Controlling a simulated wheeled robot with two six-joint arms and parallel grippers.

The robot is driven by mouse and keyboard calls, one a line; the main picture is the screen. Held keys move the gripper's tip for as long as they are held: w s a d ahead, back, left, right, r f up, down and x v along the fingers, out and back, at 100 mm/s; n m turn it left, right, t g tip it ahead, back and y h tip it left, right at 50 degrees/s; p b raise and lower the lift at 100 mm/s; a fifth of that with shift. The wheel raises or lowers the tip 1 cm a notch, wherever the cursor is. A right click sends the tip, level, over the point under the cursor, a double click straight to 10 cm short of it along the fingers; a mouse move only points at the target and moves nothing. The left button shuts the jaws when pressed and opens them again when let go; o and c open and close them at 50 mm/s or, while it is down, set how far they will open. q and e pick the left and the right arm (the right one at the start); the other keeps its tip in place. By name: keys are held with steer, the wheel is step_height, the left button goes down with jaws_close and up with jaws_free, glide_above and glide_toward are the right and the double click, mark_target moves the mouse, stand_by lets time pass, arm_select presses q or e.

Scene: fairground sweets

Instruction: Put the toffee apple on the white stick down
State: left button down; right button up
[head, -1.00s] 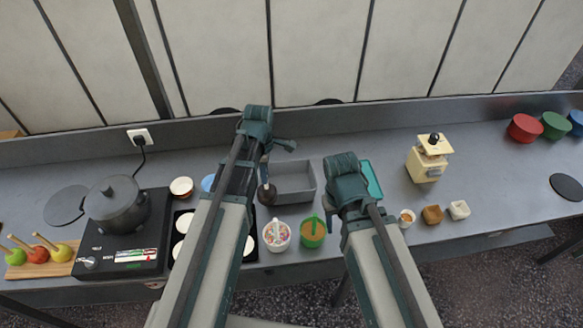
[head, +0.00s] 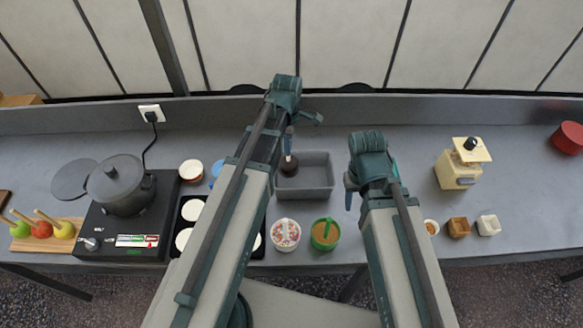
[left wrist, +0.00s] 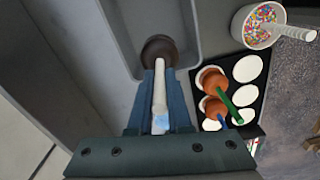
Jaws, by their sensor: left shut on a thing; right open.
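The dark brown toffee apple on the white stick (head: 289,166) hangs head down at the left end of the grey bin (head: 318,191). My left gripper (head: 288,143) is shut on its white stick. In the left wrist view the fingers (left wrist: 159,98) close around the stick, with the dark apple (left wrist: 160,49) beyond them, against or over the bin's inside. I cannot tell whether the apple touches the bin floor. My right gripper (head: 350,192) is open and empty, right of the bin.
A black tray with white discs (left wrist: 247,68) holds two brown apples with green and blue sticks. Tubs of sprinkles (head: 285,232) and brown crumbs (head: 326,234) stand in front of the bin. A pot (head: 121,185) sits on a hob at left. The counter behind the bin is clear.

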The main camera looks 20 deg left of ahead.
mark_target(288, 161)
arm_select(q)
steer(key=shift+f+b, duration=3.3)
steer(key=shift+f, duration=0.55)
steer(key=shift+r, duration=0.15)
steer(key=c, duration=0.9)
jaws_free()
steer(key=shift+o, duration=0.2)
